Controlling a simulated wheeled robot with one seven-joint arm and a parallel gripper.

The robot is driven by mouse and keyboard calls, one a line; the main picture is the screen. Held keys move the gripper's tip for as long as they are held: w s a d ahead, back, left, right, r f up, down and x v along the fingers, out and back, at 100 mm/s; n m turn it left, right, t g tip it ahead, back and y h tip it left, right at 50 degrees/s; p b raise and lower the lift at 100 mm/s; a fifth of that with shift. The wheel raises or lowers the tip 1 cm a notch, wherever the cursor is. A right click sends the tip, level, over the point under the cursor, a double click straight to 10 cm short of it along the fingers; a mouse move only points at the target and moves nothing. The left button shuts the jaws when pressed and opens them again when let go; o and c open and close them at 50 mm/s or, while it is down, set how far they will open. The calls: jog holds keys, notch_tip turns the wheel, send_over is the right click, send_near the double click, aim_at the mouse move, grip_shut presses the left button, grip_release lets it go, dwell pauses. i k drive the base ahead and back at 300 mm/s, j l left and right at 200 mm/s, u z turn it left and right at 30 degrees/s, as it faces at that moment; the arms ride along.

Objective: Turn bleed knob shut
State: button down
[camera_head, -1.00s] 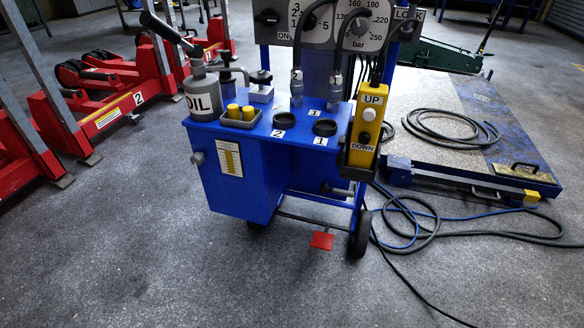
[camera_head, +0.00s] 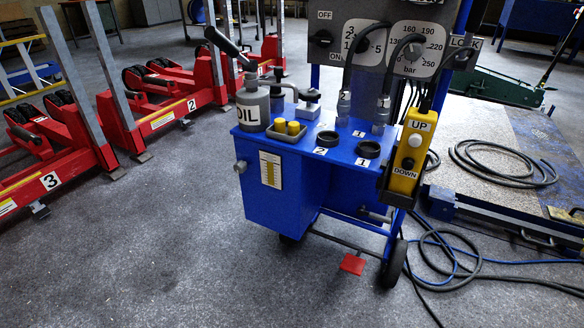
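A blue wheeled hydraulic unit (camera_head: 275,209) stands in the middle of the picture. A small grey knob (camera_head: 240,167) sticks out of the left side of its tank. My gripper is not in view.
An oil can (camera_head: 251,107) and a tray (camera_head: 284,135) with yellow caps stand on the tank. A yellow UP/DOWN pendant (camera_head: 410,155) hangs at the right. Hoses lie right; red lifting units (camera_head: 30,160) stand left. The floor in front is clear.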

aim_at(240, 167)
jog(key=i+j, duration=0.1)
jog(key=j, duration=0.25)
jog(key=i+j, duration=0.15)
jog(key=j, duration=0.25)
jog(key=i+j, duration=0.1)
jog(key=j, duration=0.25)
jog(key=i+j+u, duration=0.1)
jog(key=j, duration=0.25)
jog(key=i+j, duration=0.15)
jog(key=j, duration=0.25)
jog(key=i+j, duration=0.1)
jog(key=j, duration=0.25)
jog(key=i+j, duration=0.15)
jog(key=j, duration=0.2)
